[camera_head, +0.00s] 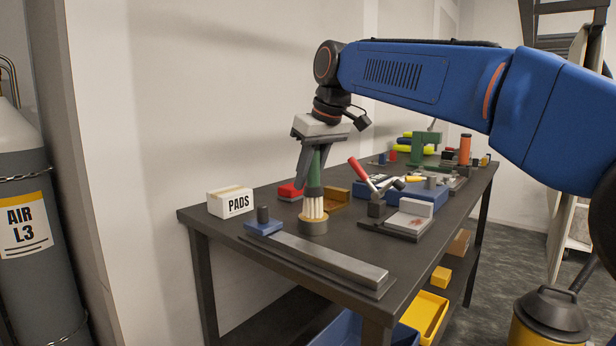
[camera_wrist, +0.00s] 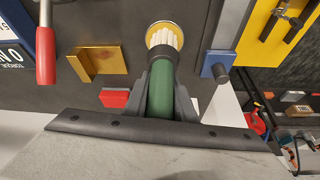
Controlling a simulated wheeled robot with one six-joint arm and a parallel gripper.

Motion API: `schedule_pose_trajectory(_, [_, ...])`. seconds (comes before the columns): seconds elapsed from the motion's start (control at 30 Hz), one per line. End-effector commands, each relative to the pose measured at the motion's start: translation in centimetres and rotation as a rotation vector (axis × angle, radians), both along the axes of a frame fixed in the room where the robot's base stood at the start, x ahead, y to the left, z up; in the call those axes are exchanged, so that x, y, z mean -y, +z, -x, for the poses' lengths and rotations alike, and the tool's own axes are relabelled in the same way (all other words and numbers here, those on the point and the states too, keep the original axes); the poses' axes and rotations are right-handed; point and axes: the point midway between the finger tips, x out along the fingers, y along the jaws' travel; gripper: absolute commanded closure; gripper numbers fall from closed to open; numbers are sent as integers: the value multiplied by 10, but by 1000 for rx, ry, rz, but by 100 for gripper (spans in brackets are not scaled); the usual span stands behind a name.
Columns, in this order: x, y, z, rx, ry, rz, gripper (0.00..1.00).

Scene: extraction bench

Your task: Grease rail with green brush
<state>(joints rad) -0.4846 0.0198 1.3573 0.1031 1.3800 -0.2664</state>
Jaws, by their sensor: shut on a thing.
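My gripper (camera_head: 314,178) is shut on the green brush (camera_head: 315,168), holding it nearly upright with its pale bristles down. The bristle ends are at the mouth of a small round tin (camera_head: 313,227) and seem to reach into it. In the wrist view, the green handle (camera_wrist: 160,92) runs between my fingers to the bristles, with the tin's yellow rim (camera_wrist: 166,26) around their tips. The steel rail (camera_head: 325,260) lies along the bench front, apart from the brush. A blue block (camera_head: 264,228) with a dark knob sits at its left end.
A white PADS box (camera_head: 231,202) stands left on the dark bench (camera_head: 196,215). A red block (camera_head: 289,192) and a brass bracket (camera_head: 336,197) lie behind the tin. A red-handled clamp (camera_head: 376,207) stands to the right. Further right the bench is cluttered.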

Motion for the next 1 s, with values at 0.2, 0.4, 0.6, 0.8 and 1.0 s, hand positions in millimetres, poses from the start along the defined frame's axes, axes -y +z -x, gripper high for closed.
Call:
schedule_pose_trajectory(0.2, [0, 3, 0, -5, 0, 3, 100])
schedule_pose_trajectory(0.4, [0, 17, 0, -4, 0, 2, 100])
schedule_pose_trajectory(0.6, [0, 30, 0, -1, 0, 1, 100])
schedule_pose_trajectory(0.8, [0, 44, 0, -1, 0, 1, 100])
schedule_pose_trajectory(1.0, [0, 56, -1, -1, 0, 1, 100])
